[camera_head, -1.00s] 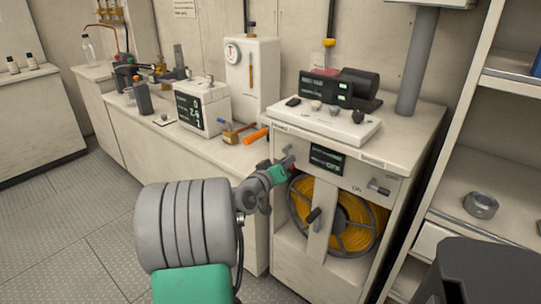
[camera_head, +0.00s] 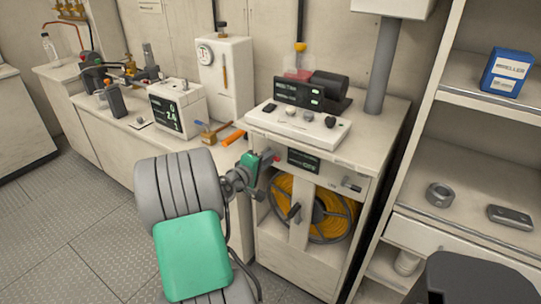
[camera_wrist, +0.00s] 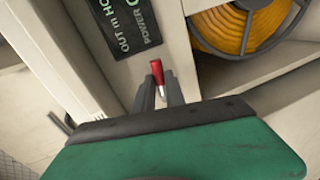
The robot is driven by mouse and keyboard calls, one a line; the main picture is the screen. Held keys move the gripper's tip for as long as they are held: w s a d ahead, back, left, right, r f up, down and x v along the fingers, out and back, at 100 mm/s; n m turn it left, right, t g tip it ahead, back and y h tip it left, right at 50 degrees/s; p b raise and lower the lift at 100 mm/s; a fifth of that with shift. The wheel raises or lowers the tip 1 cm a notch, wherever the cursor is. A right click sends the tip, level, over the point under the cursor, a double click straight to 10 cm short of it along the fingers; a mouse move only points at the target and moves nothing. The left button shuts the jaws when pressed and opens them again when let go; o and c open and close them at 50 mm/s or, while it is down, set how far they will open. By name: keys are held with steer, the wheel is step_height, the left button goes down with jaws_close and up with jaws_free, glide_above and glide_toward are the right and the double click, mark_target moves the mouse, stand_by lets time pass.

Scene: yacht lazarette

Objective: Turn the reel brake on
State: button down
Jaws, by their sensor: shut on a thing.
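The reel cabinet (camera_head: 335,262) stands at centre right, with a reel of yellow hose or cable (camera_head: 322,208) in its opening. My gripper (camera_head: 271,159) is at the upper left of the cabinet front. In the wrist view its two fingers (camera_wrist: 159,92) are shut on a small red-tipped lever (camera_wrist: 157,72), beside a dark display panel (camera_wrist: 118,22). The lever's base is partly hidden by the fingers. A grey handle (camera_head: 351,185) sits at the upper right of the cabinet front. I cannot tell from labels which control is the reel brake.
A control box with knobs (camera_head: 298,124) and a dark device (camera_head: 300,93) stand on the cabinet top. A bench with a white meter (camera_head: 177,107) is to the left. Shelves with a blue box (camera_head: 507,72) and a grey ring (camera_head: 439,194) are at right.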

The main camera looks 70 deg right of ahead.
steer(key=shift+r+n+p, duration=0.2)
steer(key=shift+n+p, duration=0.2)
steer(key=shift+g, duration=0.3)
steer(key=c, duration=1.4)
jaws_free()
steer(key=v, duration=0.8)
